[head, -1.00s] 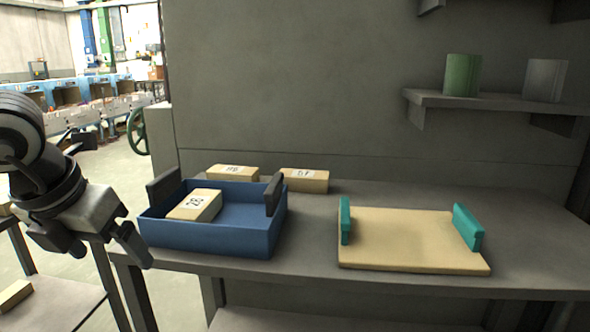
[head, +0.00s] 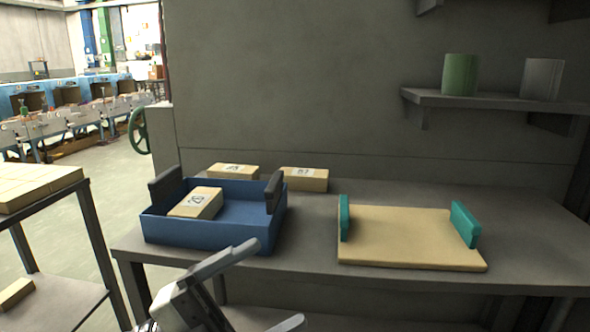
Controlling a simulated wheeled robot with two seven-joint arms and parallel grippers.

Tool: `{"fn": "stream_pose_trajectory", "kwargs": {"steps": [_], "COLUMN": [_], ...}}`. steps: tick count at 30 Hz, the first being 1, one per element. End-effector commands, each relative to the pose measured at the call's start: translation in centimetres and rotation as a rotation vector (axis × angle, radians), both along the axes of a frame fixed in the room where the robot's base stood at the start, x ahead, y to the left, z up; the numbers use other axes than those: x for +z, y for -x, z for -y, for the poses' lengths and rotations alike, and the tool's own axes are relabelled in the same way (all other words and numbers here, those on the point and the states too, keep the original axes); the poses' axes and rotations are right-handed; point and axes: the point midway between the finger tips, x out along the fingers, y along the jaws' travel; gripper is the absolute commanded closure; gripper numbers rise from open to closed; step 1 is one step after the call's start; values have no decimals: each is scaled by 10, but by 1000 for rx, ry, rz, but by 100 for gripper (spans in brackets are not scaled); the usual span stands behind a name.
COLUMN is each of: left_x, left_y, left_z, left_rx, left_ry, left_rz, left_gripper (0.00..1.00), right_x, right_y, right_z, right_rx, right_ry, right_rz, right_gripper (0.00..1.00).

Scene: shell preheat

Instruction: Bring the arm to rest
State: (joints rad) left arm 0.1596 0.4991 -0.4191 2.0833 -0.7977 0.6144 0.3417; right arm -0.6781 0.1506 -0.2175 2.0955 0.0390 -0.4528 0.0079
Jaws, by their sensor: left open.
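My left gripper (head: 270,284) is low in the head view, in front of the table's front edge and below the blue tray. Its two fingers are spread apart with nothing between them. Most of the left arm is out of frame below. My right gripper is not in view.
A blue tray (head: 205,237) with dark handles holds one labelled block (head: 196,203). Two labelled blocks, a left one (head: 232,171) and a right one (head: 304,180), lie behind it. A tan board (head: 400,243) with teal handles lies right on the table (head: 310,228). A rack (head: 88,220) stands left.

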Motion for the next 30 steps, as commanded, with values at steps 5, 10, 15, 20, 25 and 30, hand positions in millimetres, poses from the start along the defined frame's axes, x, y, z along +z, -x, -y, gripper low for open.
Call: {"fn": "stream_pose_trajectory", "kwargs": {"steps": [5,10,15,20,25,30], "left_x": [-97,-216,-297,-329,-335,-335], "left_y": [-40,-14,41,74,81,81], "left_z": [-57,-92,-103,-103,-103,-103], "left_rx": [408,678,820,869,877,876], "left_ry": [339,420,413,398,392,392], "left_rz": [-637,-1147,-1514,-1683,-1717,-1715], "left_gripper": [10,10,10,10,10,10], "right_x": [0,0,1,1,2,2], "right_y": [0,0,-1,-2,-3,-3], "right_z": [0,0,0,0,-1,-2], "right_rx": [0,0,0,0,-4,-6], "right_ry": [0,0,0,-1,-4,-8], "right_rz": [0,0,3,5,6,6], "right_gripper": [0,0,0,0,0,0]}}
